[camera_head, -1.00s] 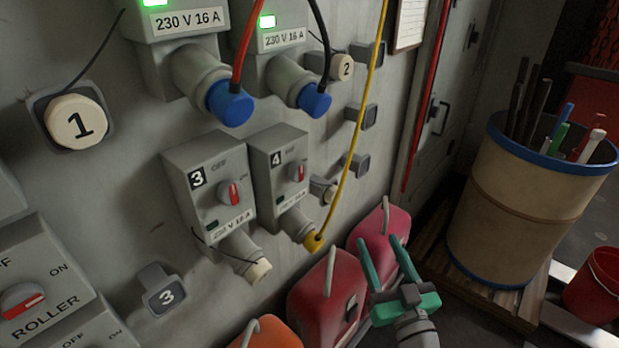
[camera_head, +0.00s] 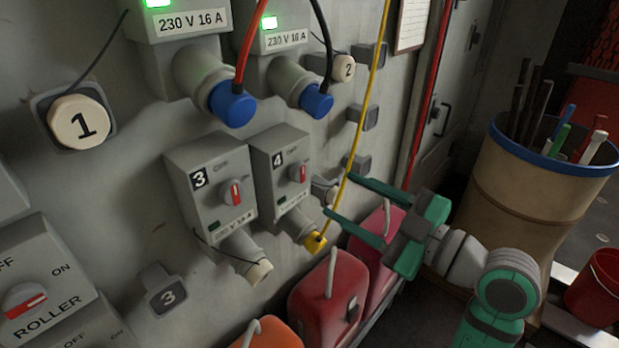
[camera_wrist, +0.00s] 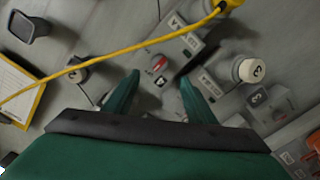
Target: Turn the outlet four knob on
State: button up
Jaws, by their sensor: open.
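Outlet four (camera_head: 270,150) is a grey wall box with a "4" label, right of outlet three (camera_head: 195,155). Its knob (camera_head: 298,174) has a red bar that stands near upright; its small indicator is dark green. A yellow plug (camera_head: 315,241) sits in its socket below. My gripper (camera_head: 338,195) is open and empty, right of outlet four, its green fingers pointing left towards the box and apart from the knob. In the wrist view the red-barred knob (camera_wrist: 159,63) shows beyond the gap between the fingertips (camera_wrist: 160,78).
A yellow cable (camera_head: 366,100) runs up from the yellow plug, close to my fingertips; I cannot tell whether they touch. Red jerrycans (camera_head: 312,300) stand below. A grey cap holder (camera_head: 362,165) juts from the wall nearby. A bin (camera_head: 500,220) stands at right.

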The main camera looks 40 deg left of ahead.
aim_at(303, 175)
jog(key=a, duration=0.4)
jog(key=w+a, duration=0.1)
jog(key=a, duration=0.1)
jog(key=shift+a, duration=0.4)
jog(key=shift+s+a, duration=0.2)
jog(key=shift+a, duration=1.35)
jog(key=shift+d, duration=0.1)
jog(key=shift+c, duration=0.2)
jog(key=shift+w+d, duration=0.1)
jog(key=shift+w, duration=0.05)
jog(key=c, duration=1)
